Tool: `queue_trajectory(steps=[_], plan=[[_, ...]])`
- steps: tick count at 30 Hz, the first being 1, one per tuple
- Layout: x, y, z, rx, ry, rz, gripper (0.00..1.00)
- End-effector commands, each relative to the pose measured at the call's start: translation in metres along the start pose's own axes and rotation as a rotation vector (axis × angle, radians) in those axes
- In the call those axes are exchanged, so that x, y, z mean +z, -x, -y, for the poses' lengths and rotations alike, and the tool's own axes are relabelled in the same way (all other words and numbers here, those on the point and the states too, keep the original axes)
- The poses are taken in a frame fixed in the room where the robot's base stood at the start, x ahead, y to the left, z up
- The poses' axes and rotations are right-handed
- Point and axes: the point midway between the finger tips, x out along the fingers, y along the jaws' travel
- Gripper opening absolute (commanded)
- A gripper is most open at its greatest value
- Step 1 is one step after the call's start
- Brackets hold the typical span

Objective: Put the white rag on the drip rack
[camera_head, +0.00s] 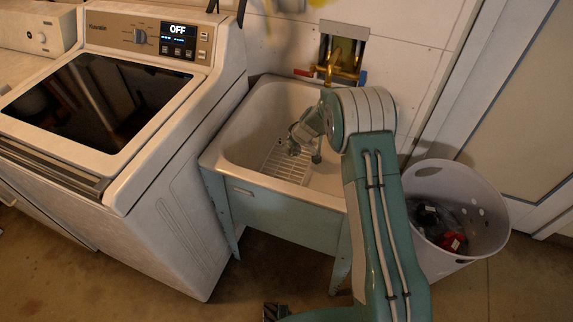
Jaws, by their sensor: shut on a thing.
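The white drip rack (284,161) lies on the floor of the utility sink, a pale slatted grid. My gripper (304,152) is down inside the sink, just above or at the right part of the rack, with its fingers pointing down. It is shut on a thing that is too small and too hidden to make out. I cannot tell the white rag apart from the pale sink, the rack and my gripper. My arm covers the right side of the sink. Whether the gripper touches the rack cannot be told.
The sink (236,136) has raised walls around the gripper. A washing machine (165,215) stands close on its left. Brass taps (338,70) are on the wall behind. A white basket (480,215) with dark and red items stands at the right.

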Motion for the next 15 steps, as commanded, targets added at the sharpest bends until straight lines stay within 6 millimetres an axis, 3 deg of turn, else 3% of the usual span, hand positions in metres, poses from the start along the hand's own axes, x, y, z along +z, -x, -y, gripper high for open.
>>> queue_trajectory(steps=[10,15], plan=[[0.023,-0.048,0.001,-0.013,0.021,0.002,0.0],[0.03,-0.062,0.0,-0.01,0.022,-0.001,0.0]])
